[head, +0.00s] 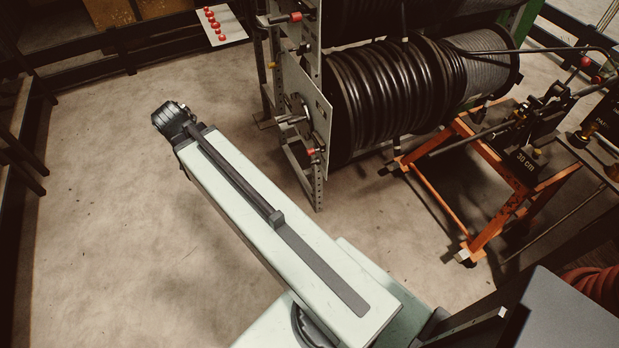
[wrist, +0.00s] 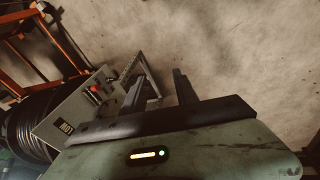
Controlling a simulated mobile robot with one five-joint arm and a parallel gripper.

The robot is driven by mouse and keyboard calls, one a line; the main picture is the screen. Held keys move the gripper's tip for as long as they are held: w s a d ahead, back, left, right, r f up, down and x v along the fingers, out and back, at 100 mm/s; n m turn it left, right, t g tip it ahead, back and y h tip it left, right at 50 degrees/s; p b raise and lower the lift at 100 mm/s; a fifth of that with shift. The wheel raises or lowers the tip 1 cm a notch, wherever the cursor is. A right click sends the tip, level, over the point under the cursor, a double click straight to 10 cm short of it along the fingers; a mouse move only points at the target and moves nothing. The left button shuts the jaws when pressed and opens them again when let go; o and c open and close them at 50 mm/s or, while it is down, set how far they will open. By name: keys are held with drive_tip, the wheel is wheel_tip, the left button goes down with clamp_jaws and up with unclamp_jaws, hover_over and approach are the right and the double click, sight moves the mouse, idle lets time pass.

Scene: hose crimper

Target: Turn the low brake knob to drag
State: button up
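The low brake knob (head: 311,151) is a small red-tipped knob near the bottom of the pale metal side plate (head: 322,105) of the lower hose reel. Another red knob (head: 296,16) sits higher on the rack. In the wrist view a red knob (wrist: 95,88) shows on a pale plate (wrist: 75,112) left of the fingers; it appears to be the low one. Its setting is too small to read. My gripper (head: 170,118) is left of the reel in the head view, apart from the knob.
The black hose reel (head: 395,95) stands right of the plate. An orange frame (head: 480,235) with a bench tool stands further right. A white panel with several red buttons (head: 220,26) is at the back left. Floor (head: 110,215) left of my arm is clear.

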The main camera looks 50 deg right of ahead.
drive_tip(key=d+f+m+h+b, duration=0.5)
drive_tip(key=d+f+m+b, duration=0.4)
drive_tip(key=d+f+b, duration=0.75)
drive_tip(key=m+g+h+b, duration=0.2)
drive_tip(key=m+h+b, duration=0.4)
drive_tip(key=m+b, duration=1.05)
approach(311, 163)
drive_tip(key=d+n+b, duration=0.2)
drive_tip(key=n+b, duration=0.3)
drive_tip(key=b+x, duration=0.1)
drive_tip(key=x, duration=0.2)
drive_tip(key=f+b+x, duration=0.1)
drive_tip(key=x, duration=0.2)
drive_tip(key=shift+d+f, duration=0.15)
drive_tip(key=shift+f, duration=0.1)
drive_tip(key=shift+s+d+f, duration=0.1)
drive_tip(key=shift+d, duration=0.45)
clamp_jaws()
